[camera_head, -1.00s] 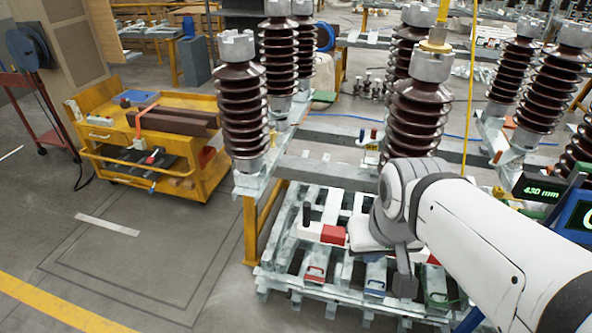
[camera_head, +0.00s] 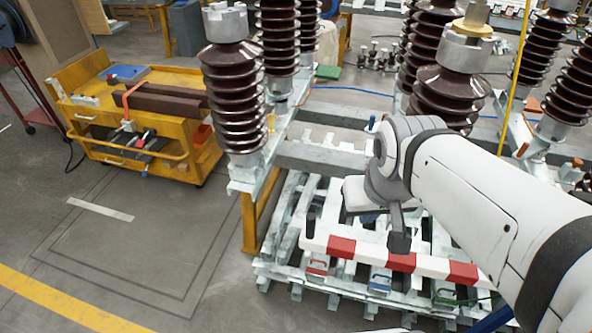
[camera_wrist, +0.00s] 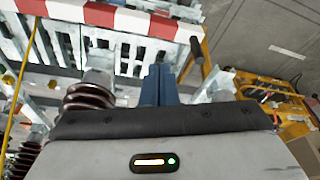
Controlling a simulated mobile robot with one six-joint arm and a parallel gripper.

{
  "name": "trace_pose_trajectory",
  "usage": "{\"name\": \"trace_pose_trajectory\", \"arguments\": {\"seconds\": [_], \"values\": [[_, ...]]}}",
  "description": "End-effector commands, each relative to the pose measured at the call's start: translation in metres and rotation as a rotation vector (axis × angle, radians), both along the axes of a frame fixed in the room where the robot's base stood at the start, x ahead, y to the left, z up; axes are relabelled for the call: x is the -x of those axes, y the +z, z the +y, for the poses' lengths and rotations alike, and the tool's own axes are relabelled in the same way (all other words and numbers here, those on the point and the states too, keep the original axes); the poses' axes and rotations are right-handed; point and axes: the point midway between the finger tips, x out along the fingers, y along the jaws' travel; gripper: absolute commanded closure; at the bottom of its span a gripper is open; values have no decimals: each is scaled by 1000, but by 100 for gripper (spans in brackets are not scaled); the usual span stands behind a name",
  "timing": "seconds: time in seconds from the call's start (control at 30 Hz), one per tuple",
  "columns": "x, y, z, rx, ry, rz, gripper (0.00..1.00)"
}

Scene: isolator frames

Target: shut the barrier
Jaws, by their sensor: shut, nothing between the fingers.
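The barrier is a red-and-white striped bar (camera_head: 341,247) running across the rack of pale slats in the head view. A black upright handle (camera_head: 311,222) stands at its left end. In the wrist view the closed blue-grey fingers (camera_wrist: 158,84) point toward the bar (camera_wrist: 103,14), which crosses the top left. The handle (camera_wrist: 197,52) is just right of the fingertips there. The bar's right end is hidden behind my arm in the head view.
Brown ribbed insulators (camera_head: 232,100) stand on a frame behind the bar. A yellow cart (camera_head: 165,165) is at the left. The floor (camera_head: 120,240) at front left is clear.

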Motion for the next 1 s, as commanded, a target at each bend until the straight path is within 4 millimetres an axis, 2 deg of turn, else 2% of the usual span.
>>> {"name": "trace_pose_trajectory", "arguments": {"seconds": [0.23,0.37,0.57,0.8,1.0], "values": [[-1,0,1,2,8,4,100],[-14,-3,7,19,72,40,100],[-62,-16,43,89,333,166,100],[-123,-54,100,187,693,336,100],[-152,-88,143,245,909,440,100]]}}
